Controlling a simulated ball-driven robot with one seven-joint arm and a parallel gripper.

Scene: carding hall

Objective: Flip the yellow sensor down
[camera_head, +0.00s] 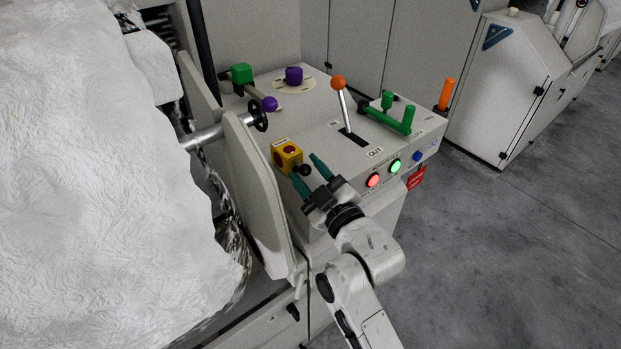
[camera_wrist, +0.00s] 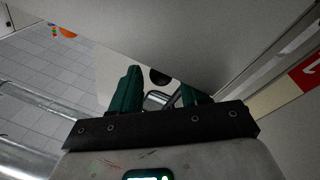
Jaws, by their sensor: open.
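The yellow sensor (camera_head: 286,155) is a small yellow box with a red round face, on the left edge of the machine's sloped grey panel. A black ball end (camera_head: 304,171) sits at its lower right side. My gripper (camera_head: 303,167), with two teal fingers, is open and reaches up to the sensor from the lower right. In the head view the black ball end appears between the fingertips; contact cannot be told. In the wrist view my gripper (camera_wrist: 158,84) shows both fingers apart, with a dark round shape and a shiny metal piece between them. No yellow shows there.
An orange-topped lever (camera_head: 338,83) in a slot, a green handle (camera_head: 407,121) and lit red and green buttons (camera_head: 373,180) are to the right. A grey side plate (camera_head: 256,195) and white fibre roll (camera_head: 100,180) stand left. Open floor lies right.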

